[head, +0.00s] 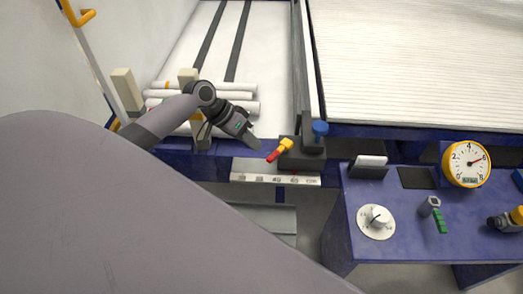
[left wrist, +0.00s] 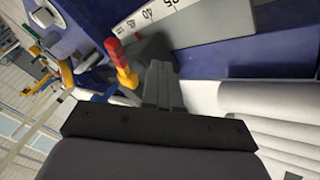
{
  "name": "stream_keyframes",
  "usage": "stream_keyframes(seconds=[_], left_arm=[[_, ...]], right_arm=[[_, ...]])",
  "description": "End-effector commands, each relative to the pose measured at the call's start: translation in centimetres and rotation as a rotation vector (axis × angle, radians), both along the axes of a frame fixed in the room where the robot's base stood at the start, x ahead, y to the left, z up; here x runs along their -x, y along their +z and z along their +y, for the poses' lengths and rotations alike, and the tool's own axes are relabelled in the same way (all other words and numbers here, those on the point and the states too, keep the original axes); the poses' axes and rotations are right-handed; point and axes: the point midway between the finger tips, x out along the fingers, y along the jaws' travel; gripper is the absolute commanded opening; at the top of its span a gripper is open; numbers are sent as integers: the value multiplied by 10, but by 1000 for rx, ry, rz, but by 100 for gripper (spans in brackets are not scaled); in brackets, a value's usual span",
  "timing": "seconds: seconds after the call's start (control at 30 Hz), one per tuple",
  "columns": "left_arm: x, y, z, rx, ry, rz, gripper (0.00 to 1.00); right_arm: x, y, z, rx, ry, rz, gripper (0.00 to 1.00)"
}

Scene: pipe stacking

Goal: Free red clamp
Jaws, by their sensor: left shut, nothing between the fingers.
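The red clamp (head: 279,150) has a red-tipped yellow handle and sits on a dark block (head: 303,155) at the blue bench's front edge. My left gripper (head: 255,142) is shut and empty, with its tips just left of the handle and apart from it in the head view. In the left wrist view the red and yellow handle (left wrist: 119,62) stands close beside my shut left fingers (left wrist: 161,72). The clamp's lower part is partly hidden there. My right gripper is not in view.
White pipes (head: 235,95) lie behind my left gripper, beside cream posts (head: 127,90). A ruler scale (head: 275,179) runs below the clamp. A blue knob (head: 320,128) stands to its right. The right bench holds a dial gauge (head: 466,164), a white dial (head: 376,221) and a green-handled tool (head: 436,213).

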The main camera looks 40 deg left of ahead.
Motion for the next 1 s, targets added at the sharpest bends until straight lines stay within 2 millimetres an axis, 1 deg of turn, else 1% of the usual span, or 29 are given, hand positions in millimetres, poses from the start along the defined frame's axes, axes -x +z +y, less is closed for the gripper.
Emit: stream_keyframes(seconds=[0.03, 0.1, 0.23, 0.4, 0.73, 0.9, 1.0], left_arm=[[1, 2, -11, 2, -6, -4, 0], [3, 3, -20, 1, -5, -4, 0], [4, 3, -31, 1, -4, -3, 0], [5, 3, -36, 1, -1, -1, 0], [4, 4, -36, 1, 0, -1, 0], [2, 6, -43, 1, 15, 0, 0], [0, 5, -47, 2, 26, -1, 0]], right_arm=[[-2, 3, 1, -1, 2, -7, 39], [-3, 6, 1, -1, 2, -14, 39], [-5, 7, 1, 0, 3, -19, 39], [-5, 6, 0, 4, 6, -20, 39], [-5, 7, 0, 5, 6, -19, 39], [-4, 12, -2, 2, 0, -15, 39], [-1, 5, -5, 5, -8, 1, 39]])
